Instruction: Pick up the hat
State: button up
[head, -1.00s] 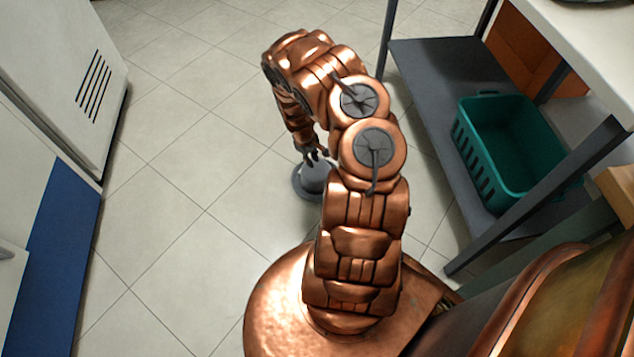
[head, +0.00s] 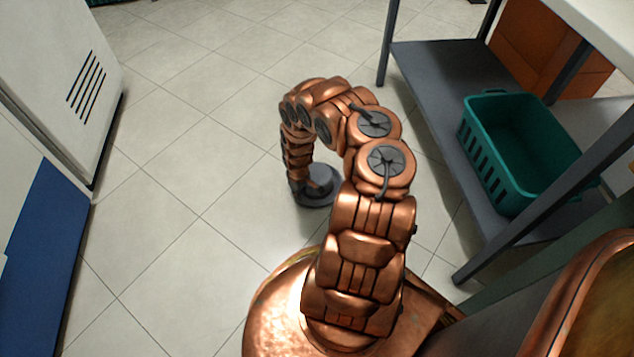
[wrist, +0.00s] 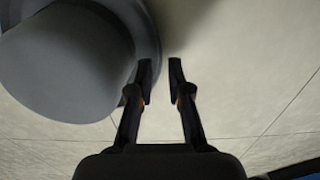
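The grey hat (head: 322,182) sits brim-down on the tiled floor, partly hidden behind my arm in the head view. In the wrist view the hat (wrist: 65,62) fills the upper left, with its round crown and the curved brim edge showing. My gripper (wrist: 160,66) is open and empty there. Its left fingertip overlaps the brim's right edge, and its right fingertip is over bare floor just outside the brim. I cannot tell whether the left finger touches the brim. In the head view the fingers are hard to make out at the hat's left side.
A dark shelf unit (head: 425,75) stands on the right, with a teal basket (head: 490,165) on its lower shelf. A white cabinet with a vent (head: 55,60) and a blue panel (head: 40,260) stand on the left. The floor around the hat is clear.

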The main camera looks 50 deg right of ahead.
notch_tip(320, 180, down, 5)
jog(key=b, duration=0.4)
jog(key=shift+r, duration=0.1)
jog(key=shift+w, duration=0.1)
grip_shut()
